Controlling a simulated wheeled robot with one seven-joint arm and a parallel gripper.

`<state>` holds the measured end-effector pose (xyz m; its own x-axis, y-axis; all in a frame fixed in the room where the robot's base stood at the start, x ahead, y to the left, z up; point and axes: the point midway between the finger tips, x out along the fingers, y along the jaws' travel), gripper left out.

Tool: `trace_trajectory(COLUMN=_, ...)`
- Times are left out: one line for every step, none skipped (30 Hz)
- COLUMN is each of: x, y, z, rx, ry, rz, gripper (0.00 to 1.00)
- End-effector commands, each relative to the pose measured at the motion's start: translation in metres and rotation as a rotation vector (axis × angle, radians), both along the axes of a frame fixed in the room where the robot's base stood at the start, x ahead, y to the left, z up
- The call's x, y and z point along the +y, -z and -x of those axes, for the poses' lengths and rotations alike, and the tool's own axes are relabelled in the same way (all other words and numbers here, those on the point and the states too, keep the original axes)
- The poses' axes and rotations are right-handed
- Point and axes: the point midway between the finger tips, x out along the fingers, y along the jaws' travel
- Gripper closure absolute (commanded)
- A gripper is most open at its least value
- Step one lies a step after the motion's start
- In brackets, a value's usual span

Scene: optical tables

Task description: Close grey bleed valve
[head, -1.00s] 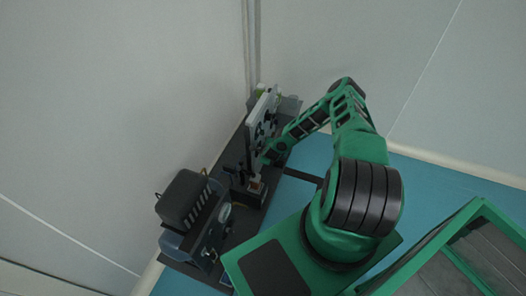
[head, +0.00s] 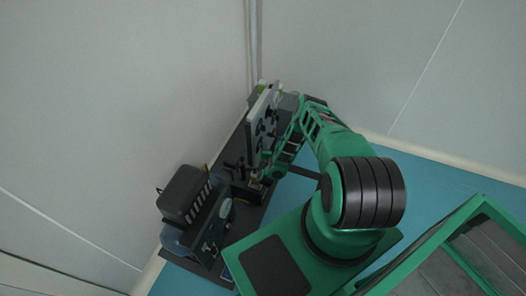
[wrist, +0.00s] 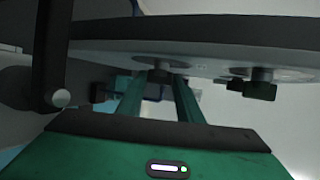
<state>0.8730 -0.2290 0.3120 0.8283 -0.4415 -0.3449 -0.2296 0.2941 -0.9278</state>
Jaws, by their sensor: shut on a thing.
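A pale panel (head: 262,108) stands upright on a dark bench with several dark knobs on its face. My gripper (head: 266,178) is low beside the panel in the head view, where its fingertips are too small to make out. In the wrist view, the two green fingers of my gripper (wrist: 158,92) reach up to a dark grey knob (wrist: 160,76) under the pale panel (wrist: 110,52). The fingers are shut on this knob, one on each side. I cannot tell for certain that it is the grey bleed valve, and its handle position is hidden.
Another dark knob (wrist: 259,88) sits to the right on the panel. A dark bar (wrist: 52,50) hangs close at the left. In the head view, a dark box-shaped unit (head: 184,193) stands nearer on the bench (head: 241,143). Walls close in behind.

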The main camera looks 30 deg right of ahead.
Motion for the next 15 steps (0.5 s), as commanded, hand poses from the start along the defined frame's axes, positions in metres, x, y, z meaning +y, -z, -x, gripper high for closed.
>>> trace_trajectory(x=0.004, y=0.0028, z=0.0014, rx=0.005, ry=-0.005, rz=-0.004, gripper=0.9)
trace_trajectory(x=0.0041, y=0.0029, z=0.0014, rx=0.004, ry=-0.005, rz=-0.003, gripper=0.9)
trace_trajectory(x=0.0042, y=0.003, z=0.0014, rx=0.004, ry=-0.006, rz=-0.003, gripper=0.9)
trace_trajectory(x=0.0042, y=0.003, z=0.0014, rx=0.004, ry=-0.006, rz=-0.003, gripper=0.9)
trace_trajectory(x=0.0043, y=0.0029, z=0.0014, rx=0.004, ry=-0.006, rz=-0.003, gripper=0.9)
trace_trajectory(x=0.0043, y=0.003, z=0.0015, rx=0.004, ry=-0.006, rz=-0.003, gripper=0.9)
trace_trajectory(x=0.0044, y=0.003, z=0.0013, rx=0.005, ry=-0.006, rz=-0.004, gripper=0.9)
trace_trajectory(x=0.0045, y=0.0031, z=0.0014, rx=0.005, ry=-0.006, rz=-0.004, gripper=0.9)
trace_trajectory(x=0.0046, y=0.0032, z=0.0014, rx=0.005, ry=-0.006, rz=-0.004, gripper=0.9)
trace_trajectory(x=0.0046, y=0.0032, z=0.0014, rx=0.004, ry=-0.006, rz=-0.005, gripper=0.9)
trace_trajectory(x=0.0046, y=0.0033, z=0.0014, rx=0.005, ry=-0.006, rz=-0.005, gripper=0.9)
trace_trajectory(x=0.0047, y=0.0033, z=0.0014, rx=0.005, ry=-0.006, rz=-0.005, gripper=0.6)
trace_trajectory(x=0.0047, y=0.0033, z=0.0014, rx=0.005, ry=-0.006, rz=-0.005, gripper=0.53)
trace_trajectory(x=0.0045, y=0.0031, z=0.0013, rx=0.005, ry=-0.006, rz=-0.005, gripper=0.48)
trace_trajectory(x=0.0041, y=0.0027, z=0.0011, rx=0.004, ry=-0.005, rz=-0.004, gripper=0.48)
